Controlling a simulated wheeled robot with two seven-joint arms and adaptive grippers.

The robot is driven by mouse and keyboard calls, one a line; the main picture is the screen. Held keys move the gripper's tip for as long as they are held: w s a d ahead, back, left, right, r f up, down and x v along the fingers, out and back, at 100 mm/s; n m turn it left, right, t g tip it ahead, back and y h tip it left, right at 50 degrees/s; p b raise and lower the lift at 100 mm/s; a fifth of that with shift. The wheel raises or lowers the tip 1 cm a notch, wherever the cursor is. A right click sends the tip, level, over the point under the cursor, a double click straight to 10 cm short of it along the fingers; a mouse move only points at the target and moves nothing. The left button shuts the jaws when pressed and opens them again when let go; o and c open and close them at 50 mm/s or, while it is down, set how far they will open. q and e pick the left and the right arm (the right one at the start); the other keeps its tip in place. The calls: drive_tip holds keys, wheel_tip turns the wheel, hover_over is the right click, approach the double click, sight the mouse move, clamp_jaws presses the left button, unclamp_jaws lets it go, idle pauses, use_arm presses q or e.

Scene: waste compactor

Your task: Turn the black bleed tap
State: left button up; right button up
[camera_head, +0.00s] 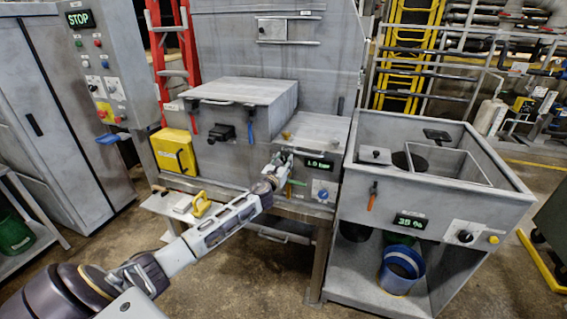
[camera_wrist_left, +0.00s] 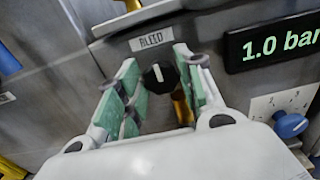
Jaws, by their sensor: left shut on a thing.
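The black bleed tap (camera_wrist_left: 160,78) is a round knob with a white pointer line, on the grey panel under the BLEED label (camera_wrist_left: 151,40). Its pointer stands nearly upright in the left wrist view. My left gripper (camera_wrist_left: 158,66) has its green-padded fingers on either side of the tap and is shut on it. In the head view my left gripper (camera_head: 281,161) is at the panel just left of the pressure display (camera_head: 319,164), and it hides the tap there. The display reads 1.0 bar in the wrist view (camera_wrist_left: 281,43). My right gripper is in neither view.
A blue knob (camera_head: 322,193) sits on a white plate below the display. A yellow box (camera_head: 175,151) and a yellow-handled thing (camera_head: 201,204) are to the left. A grey sink bench (camera_head: 440,215) stands at right.

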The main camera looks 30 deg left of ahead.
use_arm(q)
drive_tip(key=shift+n, duration=0.4)
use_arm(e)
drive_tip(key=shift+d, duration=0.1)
use_arm(q)
drive_tip(key=n, duration=0.3)
drive_tip(key=shift+a+f+n, duration=0.1)
drive_tip(key=shift+n, duration=0.2)
drive_tip(key=n, duration=0.4)
drive_tip(key=shift+n+b, duration=0.3)
drive_tip(key=shift+b, duration=0.1)
drive_tip(key=n, duration=0.4)
drive_tip(key=shift+a+f, duration=0.1)
drive_tip(key=shift+n, duration=1.2)
drive_tip(key=shift+s+n, duration=0.1)
drive_tip(key=shift+n, duration=0.5)
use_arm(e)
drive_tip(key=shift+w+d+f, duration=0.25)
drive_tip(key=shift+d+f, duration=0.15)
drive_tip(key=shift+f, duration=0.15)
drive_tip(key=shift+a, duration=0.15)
